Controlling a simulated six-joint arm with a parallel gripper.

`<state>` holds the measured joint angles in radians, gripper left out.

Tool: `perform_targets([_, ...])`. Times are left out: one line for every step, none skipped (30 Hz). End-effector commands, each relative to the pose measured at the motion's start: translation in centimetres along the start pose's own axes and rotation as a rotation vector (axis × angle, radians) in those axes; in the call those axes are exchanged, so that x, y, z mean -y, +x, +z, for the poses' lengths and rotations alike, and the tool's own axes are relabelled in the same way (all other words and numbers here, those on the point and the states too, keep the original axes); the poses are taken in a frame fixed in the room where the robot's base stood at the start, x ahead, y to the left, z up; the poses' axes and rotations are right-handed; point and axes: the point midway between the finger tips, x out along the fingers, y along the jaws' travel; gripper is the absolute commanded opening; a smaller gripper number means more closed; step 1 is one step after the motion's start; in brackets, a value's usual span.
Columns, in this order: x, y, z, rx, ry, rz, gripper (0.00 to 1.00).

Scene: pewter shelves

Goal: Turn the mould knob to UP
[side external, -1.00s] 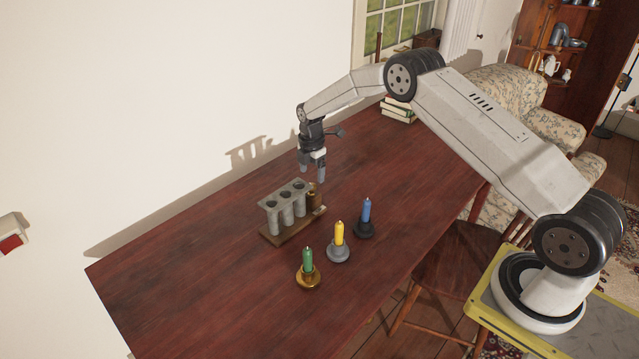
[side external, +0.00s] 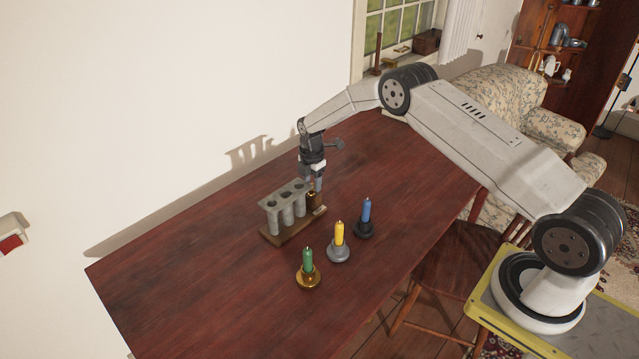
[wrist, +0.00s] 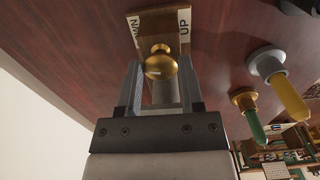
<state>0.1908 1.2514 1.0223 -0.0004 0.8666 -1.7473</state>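The candle mould (side external: 290,212) has a row of grey metal tubes on a wooden base on the table. Its brass knob (wrist: 161,64) is at the base's end below my gripper, and it also shows in the side external view (side external: 313,200). In the wrist view a label plate (wrist: 178,20) behind the knob reads UP on the right; letters on the left are partly hidden. My gripper (side external: 315,188) points down at the knob. In the wrist view its fingers (wrist: 161,72) are apart, one on each side of the knob, with small gaps showing.
A blue candle (side external: 367,212), a yellow candle (side external: 340,234) and a green candle (side external: 308,260) stand in holders in front of the mould. The white wall (side external: 150,110) is behind the table. The table's left part (side external: 190,280) is clear.

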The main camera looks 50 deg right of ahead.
Motion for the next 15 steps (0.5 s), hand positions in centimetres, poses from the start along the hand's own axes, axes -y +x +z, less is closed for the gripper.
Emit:
perform_targets([0.03, -0.01, 0.0, 0.0, 0.0, -0.001, 0.0])
perform_targets([0.03, -0.01, 0.0, 0.0, 0.0, -0.001, 0.0])
perform_targets([0.03, -0.02, -0.01, 0.0, 0.002, -0.002, 0.0])
perform_targets([0.03, -0.02, -0.01, 0.0, 0.005, -0.002, 0.0])
perform_targets([0.04, -0.02, -0.01, 0.0, 0.01, -0.002, 0.0])
perform_targets([0.04, -0.02, -0.01, 0.0, 0.02, -0.002, 0.0])
perform_targets([0.04, -0.02, -0.01, 0.0, 0.03, -0.002, 0.0])
perform_targets([0.04, -0.02, -0.01, 0.0, 0.042, -0.002, 0.0])
perform_targets([0.04, -0.03, -0.02, 0.0, 0.061, -0.002, 0.0])
perform_targets([0.04, -0.03, -0.02, -0.001, 0.078, -0.002, 0.0])
perform_targets([0.05, -0.03, -0.02, -0.001, 0.097, -0.002, 0.0])
perform_targets([0.05, -0.03, -0.03, -0.001, 0.123, -0.002, 0.0])
perform_targets([0.05, -0.04, -0.03, -0.001, 0.143, -0.002, 0.0])
perform_targets([0.06, -0.04, -0.04, -0.001, 0.165, -0.002, 0.0])
perform_targets([0.06, -0.04, -0.04, -0.001, 0.193, -0.002, 0.0])
